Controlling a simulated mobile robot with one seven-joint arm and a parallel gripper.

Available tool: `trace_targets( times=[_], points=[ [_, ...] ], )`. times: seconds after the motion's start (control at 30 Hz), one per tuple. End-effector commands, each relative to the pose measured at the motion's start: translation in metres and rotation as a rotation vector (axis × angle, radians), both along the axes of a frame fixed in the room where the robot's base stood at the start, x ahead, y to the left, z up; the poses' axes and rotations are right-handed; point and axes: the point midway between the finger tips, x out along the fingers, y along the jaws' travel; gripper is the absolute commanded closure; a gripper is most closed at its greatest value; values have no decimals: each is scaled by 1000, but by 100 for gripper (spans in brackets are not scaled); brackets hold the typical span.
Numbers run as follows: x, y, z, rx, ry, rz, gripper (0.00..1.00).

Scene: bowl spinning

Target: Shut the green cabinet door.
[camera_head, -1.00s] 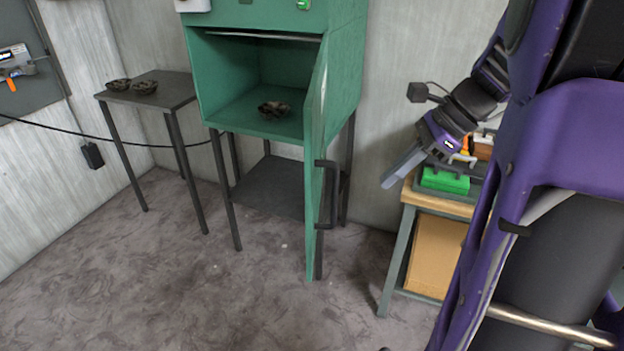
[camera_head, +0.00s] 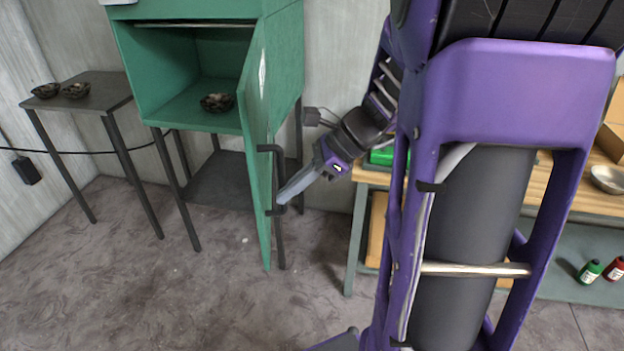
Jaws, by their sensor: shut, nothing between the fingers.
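The green cabinet (camera_head: 285,65) stands on dark legs against the wall, its front open. Its green door (camera_head: 257,150) is swung outward, seen nearly edge-on, with a dark bar handle (camera_head: 278,180) on its right face. A dark bowl (camera_head: 217,102) sits on the cabinet floor inside. My gripper (camera_head: 281,201) is shut and empty, pointing down-left, with its tips at the lower part of the handle in the picture. I cannot tell whether they touch the handle or the door.
A small dark table (camera_head: 85,92) with two bowls (camera_head: 62,90) stands left of the cabinet. A wooden workbench (camera_head: 540,195) is at the right, partly hidden by my arm. Green and red bottles (camera_head: 590,270) stand on its lower shelf. Open floor lies in front.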

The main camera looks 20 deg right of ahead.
Motion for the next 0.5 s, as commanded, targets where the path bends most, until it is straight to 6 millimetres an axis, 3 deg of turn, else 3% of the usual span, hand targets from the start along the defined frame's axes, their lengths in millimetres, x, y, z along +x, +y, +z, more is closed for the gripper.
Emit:
trace_targets(
  times=[0.2, 0.5],
  points=[
    [6, 19, 1, -1, 1, 1, 100],
    [7, 22, 1, -1, 1, -1, 100]
  ],
)
